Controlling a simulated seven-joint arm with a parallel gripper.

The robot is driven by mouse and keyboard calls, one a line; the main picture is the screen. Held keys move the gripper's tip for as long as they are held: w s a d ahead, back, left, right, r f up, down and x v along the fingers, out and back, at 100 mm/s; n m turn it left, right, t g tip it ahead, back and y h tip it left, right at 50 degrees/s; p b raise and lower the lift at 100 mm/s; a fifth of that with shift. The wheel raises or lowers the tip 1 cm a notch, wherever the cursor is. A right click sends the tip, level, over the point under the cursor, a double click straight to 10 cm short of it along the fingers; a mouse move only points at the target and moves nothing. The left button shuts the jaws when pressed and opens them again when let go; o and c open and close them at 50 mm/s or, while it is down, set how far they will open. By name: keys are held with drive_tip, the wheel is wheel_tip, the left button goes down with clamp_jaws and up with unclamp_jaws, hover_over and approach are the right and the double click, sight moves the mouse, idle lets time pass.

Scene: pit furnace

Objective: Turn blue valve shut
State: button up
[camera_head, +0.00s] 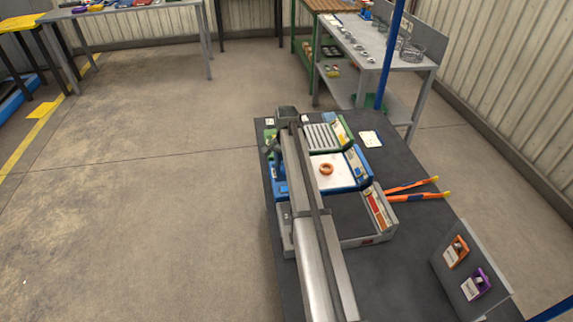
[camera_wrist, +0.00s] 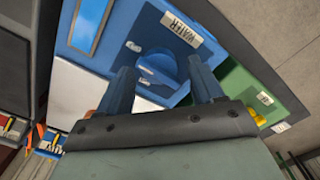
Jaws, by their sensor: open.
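The blue valve (camera_wrist: 168,66) shows in the wrist view as a rounded blue handle on a blue panel (camera_wrist: 120,28), below a plate reading WATER (camera_wrist: 181,30). My gripper (camera_wrist: 163,78) is open, with its two dark blue fingers on either side of the valve in the picture. I cannot tell whether the fingers touch it. In the head view the blue unit (camera_head: 369,180) stands in the middle of the dark table, and my arm covers part of its left side. The valve and fingertips cannot be made out clearly there.
A green unit (camera_wrist: 243,88) adjoins the blue panel. A sloped panel (camera_head: 465,280) stands at front right. The floor to the left is clear.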

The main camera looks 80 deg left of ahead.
drive_tip(key=shift+f, duration=0.2)
drive_tip(key=shift+w, duration=0.1)
drive_tip(key=c, duration=1)
